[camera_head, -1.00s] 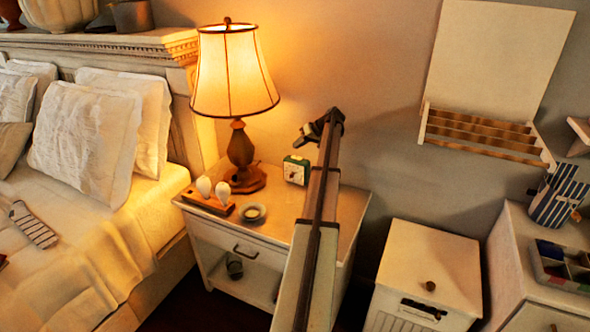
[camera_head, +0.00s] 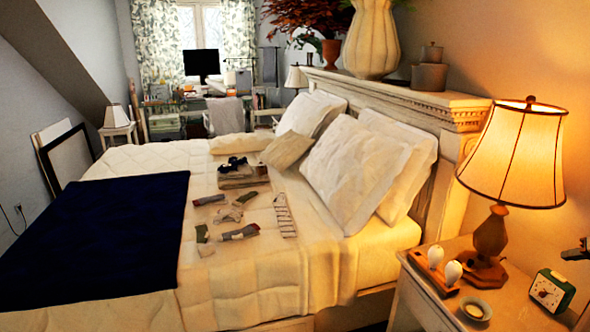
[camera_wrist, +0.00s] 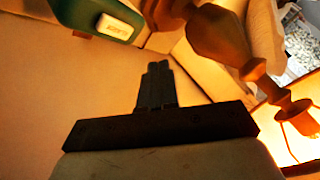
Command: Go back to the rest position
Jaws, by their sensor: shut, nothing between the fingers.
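My gripper (camera_head: 576,251) shows only partly at the right edge of the head view, just above the green alarm clock (camera_head: 551,291). In the wrist view my gripper (camera_wrist: 157,68) has its two dark fingers together, with nothing between them. The green clock (camera_wrist: 95,20) is at the upper left there, apart from the fingers. The lamp's brown base (camera_wrist: 218,38) is at the upper right. Most of my arm is outside the head view.
The nightstand (camera_head: 515,315) holds the lit lamp (camera_head: 520,150), a wooden stand with two white bulbs (camera_head: 436,270) and a small dish (camera_head: 475,309). The bed (camera_head: 290,275) bears pillows, a dark blue blanket (camera_head: 95,235) and several socks.

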